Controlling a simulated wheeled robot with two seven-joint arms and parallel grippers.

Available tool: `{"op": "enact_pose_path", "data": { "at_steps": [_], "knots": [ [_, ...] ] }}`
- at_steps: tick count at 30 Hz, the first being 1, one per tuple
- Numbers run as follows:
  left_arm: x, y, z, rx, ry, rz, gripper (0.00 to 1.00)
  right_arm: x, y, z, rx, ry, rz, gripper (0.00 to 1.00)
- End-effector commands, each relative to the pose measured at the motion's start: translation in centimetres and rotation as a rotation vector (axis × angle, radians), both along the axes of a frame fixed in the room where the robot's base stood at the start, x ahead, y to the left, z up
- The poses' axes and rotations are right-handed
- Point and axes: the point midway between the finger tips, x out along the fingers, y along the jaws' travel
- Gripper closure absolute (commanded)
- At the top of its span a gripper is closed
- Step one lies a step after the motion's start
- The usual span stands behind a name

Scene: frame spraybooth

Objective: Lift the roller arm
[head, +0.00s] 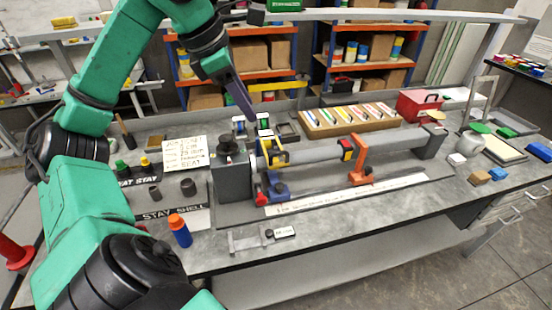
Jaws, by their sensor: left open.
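A long grey tube (315,152) lies level in a bench fixture, between a dark grey block (232,158) at left and another end block (431,142) at right. A yellow bracket (275,156) and an orange upright bracket (358,165) stand at the tube. I cannot tell which of these is the roller arm. My left gripper (256,122) reaches down from the upper left, its purple finger pointing to just above and behind the yellow bracket. It looks empty and open; its tips are partly lost against the clutter. My right gripper is out of view.
A wooden tray (308,131) of colored sticks and a red box (416,104) stand behind the tube.

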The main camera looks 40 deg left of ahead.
Motion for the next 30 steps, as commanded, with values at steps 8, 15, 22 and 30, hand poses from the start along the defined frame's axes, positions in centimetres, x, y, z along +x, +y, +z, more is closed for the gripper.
{"op": "enact_pose_path", "data": {
  "at_steps": [8, 15, 22, 30],
  "knots": [
    [0.9, -0.2, -3.0, -0.004, 0.003, -0.003, 0.55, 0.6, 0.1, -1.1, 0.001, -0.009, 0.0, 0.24],
    [3.5, -0.8, -8.5, -0.006, 0.004, -0.003, 0.55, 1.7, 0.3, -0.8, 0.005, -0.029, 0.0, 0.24],
    [5.6, -1.1, -12.9, -0.004, 0.003, -0.001, 0.55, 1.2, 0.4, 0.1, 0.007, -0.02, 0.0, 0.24],
    [6.2, -1.2, -14.2, 0.0, 0.001, -0.001, 0.55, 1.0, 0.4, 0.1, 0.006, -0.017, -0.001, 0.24]
  ]
}}
